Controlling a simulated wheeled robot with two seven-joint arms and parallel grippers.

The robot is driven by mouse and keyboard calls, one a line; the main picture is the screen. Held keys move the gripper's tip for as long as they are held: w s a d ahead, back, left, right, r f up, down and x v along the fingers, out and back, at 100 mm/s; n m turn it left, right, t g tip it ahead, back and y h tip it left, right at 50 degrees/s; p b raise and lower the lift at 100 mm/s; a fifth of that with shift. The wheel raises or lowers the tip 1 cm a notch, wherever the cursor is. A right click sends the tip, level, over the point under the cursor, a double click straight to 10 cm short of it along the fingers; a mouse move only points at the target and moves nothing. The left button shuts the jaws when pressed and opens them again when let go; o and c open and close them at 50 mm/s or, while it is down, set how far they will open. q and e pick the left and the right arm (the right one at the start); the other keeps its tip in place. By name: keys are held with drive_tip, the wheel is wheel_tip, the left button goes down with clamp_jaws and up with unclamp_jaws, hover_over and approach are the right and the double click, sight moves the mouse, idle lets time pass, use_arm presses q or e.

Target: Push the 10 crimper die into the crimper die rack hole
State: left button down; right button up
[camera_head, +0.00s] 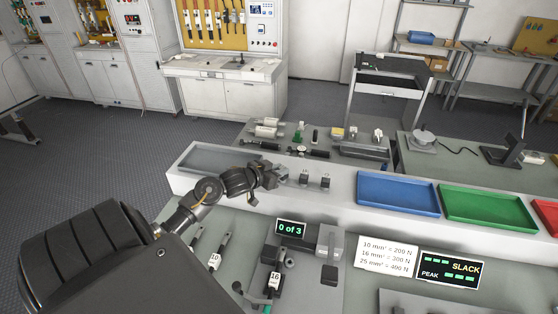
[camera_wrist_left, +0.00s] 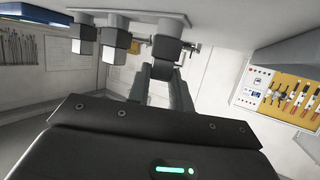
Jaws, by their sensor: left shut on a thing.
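My left gripper (camera_head: 272,176) reaches to the white raised shelf and is shut on the leftmost die, the 10 crimper die (camera_head: 283,171). In the left wrist view, which is upside down, the die (camera_wrist_left: 166,48) is between the finger ends (camera_wrist_left: 165,72). The die is at the left end of the crimper die rack (camera_wrist_left: 130,18). The fingers hide part of the die, and I cannot tell how deep it sits in its hole. Two other dies, a middle one (camera_head: 304,178) and a right one (camera_head: 325,181), stand upright beside it. My right gripper is not in view.
A blue tray (camera_head: 398,194) and a green tray (camera_head: 487,207) lie right of the rack. Below are a counter display (camera_head: 290,229) reading "0 of 3", a force card (camera_head: 387,253) and a SLACK display (camera_head: 448,269). Labelled tools lie on the front bench.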

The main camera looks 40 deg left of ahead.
use_arm(q)
drive_tip(key=c, duration=1.2)
unclamp_jaws()
drive_tip(key=shift+o, duration=0.2)
drive_tip(key=shift+s+r, duration=0.1)
drive_tip(key=shift+s, duration=0.45)
drive_tip(key=b+v, duration=0.1)
drive_tip(key=v, duration=0.8)
drive_tip(key=shift+s+r+b, duration=0.25)
drive_tip(key=shift+s+b, duration=0.05)
drive_tip(key=shift+b, duration=0.1)
